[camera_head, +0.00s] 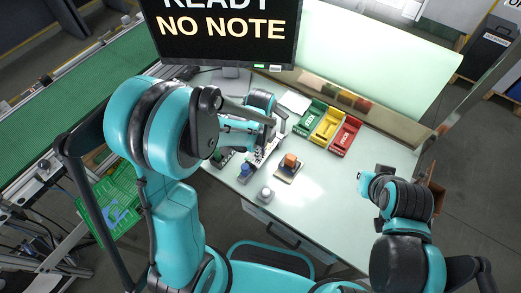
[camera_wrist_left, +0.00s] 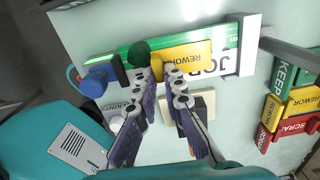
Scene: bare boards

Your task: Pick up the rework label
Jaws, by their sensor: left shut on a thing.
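The rework label (camera_wrist_left: 196,59) is a yellow piece with dark lettering, lying across the long green and white strip in the left wrist view. My left gripper (camera_wrist_left: 160,76) is shut on its near left part, and the fingertips cover some of that edge. In the head view my left gripper (camera_head: 274,126) is over the far left part of the worktable, and my own arm largely hides the label there. My right gripper (camera_head: 364,183) is apart from it at the table's right side; its fingers are too small to read.
Green (camera_head: 310,118), yellow (camera_head: 328,127) and red (camera_head: 345,136) bins stand at the back of the worktable (camera_head: 325,200). A block on a beige base (camera_head: 288,168), a blue-topped piece (camera_head: 244,172) and a pale round piece (camera_head: 266,194) stand nearer. The table's front right is clear.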

